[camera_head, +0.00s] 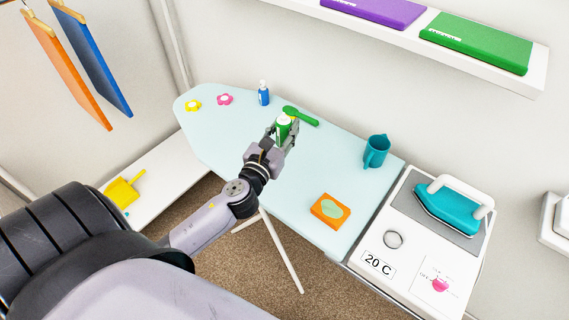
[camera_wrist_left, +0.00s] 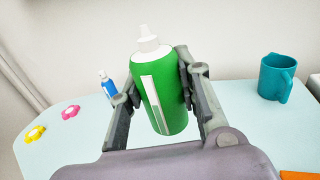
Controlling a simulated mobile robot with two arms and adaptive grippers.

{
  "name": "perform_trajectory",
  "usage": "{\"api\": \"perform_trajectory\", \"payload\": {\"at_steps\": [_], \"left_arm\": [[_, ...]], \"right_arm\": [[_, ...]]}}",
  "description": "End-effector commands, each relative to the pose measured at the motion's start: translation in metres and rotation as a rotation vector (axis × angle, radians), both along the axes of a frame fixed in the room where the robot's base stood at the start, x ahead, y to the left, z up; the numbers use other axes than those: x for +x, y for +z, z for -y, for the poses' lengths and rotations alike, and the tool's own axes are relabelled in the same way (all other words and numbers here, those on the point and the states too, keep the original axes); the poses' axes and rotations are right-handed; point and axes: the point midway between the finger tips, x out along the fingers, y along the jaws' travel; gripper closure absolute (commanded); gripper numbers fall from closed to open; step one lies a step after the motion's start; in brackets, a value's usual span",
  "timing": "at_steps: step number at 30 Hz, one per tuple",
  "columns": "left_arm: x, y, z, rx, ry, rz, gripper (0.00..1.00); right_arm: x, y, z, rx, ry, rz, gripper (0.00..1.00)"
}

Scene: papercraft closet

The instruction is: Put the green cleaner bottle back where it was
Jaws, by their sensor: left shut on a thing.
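The green cleaner bottle (camera_wrist_left: 158,95) has a white nozzle and a white label, and is slightly tilted in the left wrist view. In the head view the bottle (camera_head: 283,122) shows above the far half of the ironing board. My left gripper (camera_head: 284,135) is shut on it, with one finger on each side; the gripper also fills the lower part of the left wrist view (camera_wrist_left: 158,105). Whether the bottle's base touches the board is hidden. My right gripper is not in view.
On the pale ironing board (camera_head: 240,150) are a blue bottle (camera_head: 263,93), a green brush-like item (camera_head: 300,116), a teal mug (camera_head: 376,151), an orange box (camera_head: 330,211) and two flower shapes. A teal iron (camera_head: 447,208) stands at right.

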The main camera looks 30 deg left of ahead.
Motion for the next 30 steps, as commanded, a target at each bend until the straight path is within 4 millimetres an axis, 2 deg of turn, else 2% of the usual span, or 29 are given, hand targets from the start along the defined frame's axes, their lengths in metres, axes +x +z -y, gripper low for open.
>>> {"api": "perform_trajectory", "payload": {"at_steps": [1, 3, 6, 9, 14, 18, 22, 30], "left_arm": [[0.000, -0.021, 0.000, -0.005, 0.004, -0.003, 1.00], [0.000, -0.042, 0.000, -0.004, 0.004, -0.001, 1.00], [0.000, -0.065, 0.000, -0.003, 0.003, 0.000, 1.00], [0.000, -0.080, 0.000, -0.002, 0.001, -0.001, 1.00], [0.000, -0.089, 0.000, 0.001, -0.001, 0.002, 1.00], [0.000, -0.112, 0.000, -0.001, 0.001, -0.001, 1.00], [0.000, -0.127, 0.000, -0.001, 0.000, 0.001, 1.00], [0.000, -0.128, 0.000, 0.001, -0.001, 0.001, 1.00]], "right_arm": [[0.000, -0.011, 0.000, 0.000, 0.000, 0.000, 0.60], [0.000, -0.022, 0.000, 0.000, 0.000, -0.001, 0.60], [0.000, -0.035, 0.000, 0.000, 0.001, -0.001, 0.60], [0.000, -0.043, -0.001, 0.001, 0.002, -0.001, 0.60], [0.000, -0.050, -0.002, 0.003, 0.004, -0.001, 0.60], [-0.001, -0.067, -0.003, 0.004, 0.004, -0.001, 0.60], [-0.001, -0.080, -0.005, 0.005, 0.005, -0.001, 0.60], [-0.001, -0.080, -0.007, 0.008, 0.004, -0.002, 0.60]]}}
